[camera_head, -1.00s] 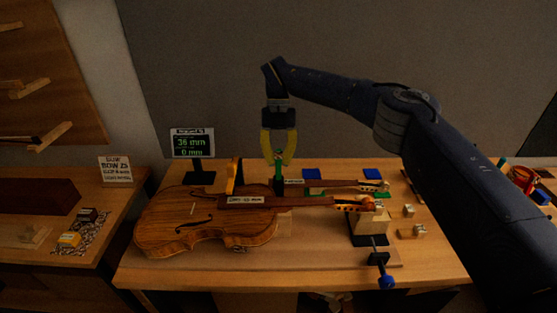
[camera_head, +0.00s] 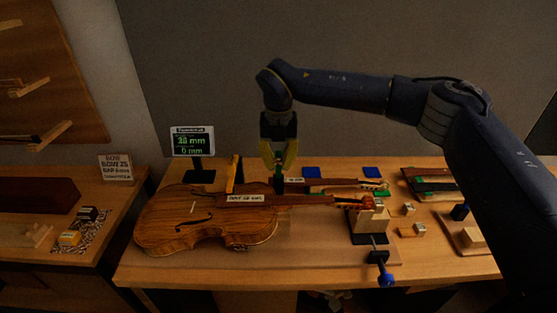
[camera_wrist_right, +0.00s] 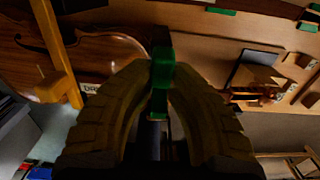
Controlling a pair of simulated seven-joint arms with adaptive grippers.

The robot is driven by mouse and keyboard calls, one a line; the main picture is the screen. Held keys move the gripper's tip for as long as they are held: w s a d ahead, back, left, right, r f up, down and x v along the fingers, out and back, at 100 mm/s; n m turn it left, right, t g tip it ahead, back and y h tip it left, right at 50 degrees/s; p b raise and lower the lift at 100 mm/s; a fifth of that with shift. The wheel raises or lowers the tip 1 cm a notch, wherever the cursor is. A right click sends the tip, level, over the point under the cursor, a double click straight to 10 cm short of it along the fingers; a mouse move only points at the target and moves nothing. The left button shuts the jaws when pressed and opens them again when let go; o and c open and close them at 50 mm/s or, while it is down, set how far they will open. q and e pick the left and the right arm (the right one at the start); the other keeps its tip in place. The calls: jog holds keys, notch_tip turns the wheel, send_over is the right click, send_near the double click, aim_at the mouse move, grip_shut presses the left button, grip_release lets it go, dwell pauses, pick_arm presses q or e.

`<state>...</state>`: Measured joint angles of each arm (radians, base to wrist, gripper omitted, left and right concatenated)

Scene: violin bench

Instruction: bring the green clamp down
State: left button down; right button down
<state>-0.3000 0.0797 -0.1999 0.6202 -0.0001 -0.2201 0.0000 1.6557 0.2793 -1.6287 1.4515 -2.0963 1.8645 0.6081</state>
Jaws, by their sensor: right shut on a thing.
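The green clamp (camera_head: 279,164) stands upright at the violin's neck end, with a dark part below it. My right gripper (camera_head: 279,167) points down from above and is shut on the clamp's green upper part. In the right wrist view the green clamp (camera_wrist_right: 161,75) lies between the curved fingers of the right gripper (camera_wrist_right: 160,82). The violin (camera_head: 205,225) lies flat on the bench with a labelled fingerboard (camera_head: 258,199). Whether the clamp's lower end touches the violin is hidden. My left gripper is not in view.
A yellow-orange upright (camera_head: 234,175) stands left of the clamp. A small display (camera_head: 192,142) is behind the violin. A second labelled neck (camera_head: 325,182) lies behind the first. A wooden block with a blue-handled clamp (camera_head: 386,280) is at the bench's front right.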

jog(key=shift+s+f+t, duration=0.2)
jog(key=shift+s+t, duration=0.35)
jog(key=shift+t, duration=0.45)
jog(key=c, duration=1.3)
grip_release()
jog(key=shift+s+r, duration=0.45)
jog(key=shift+r, duration=1.5)
jog(key=shift+s+r, duration=0.45)
jog(key=shift+r, duration=1.55)
jog(key=shift+s+r, duration=0.45)
jog(key=shift+r, duration=1.5)
jog(key=shift+o, duration=0.3)
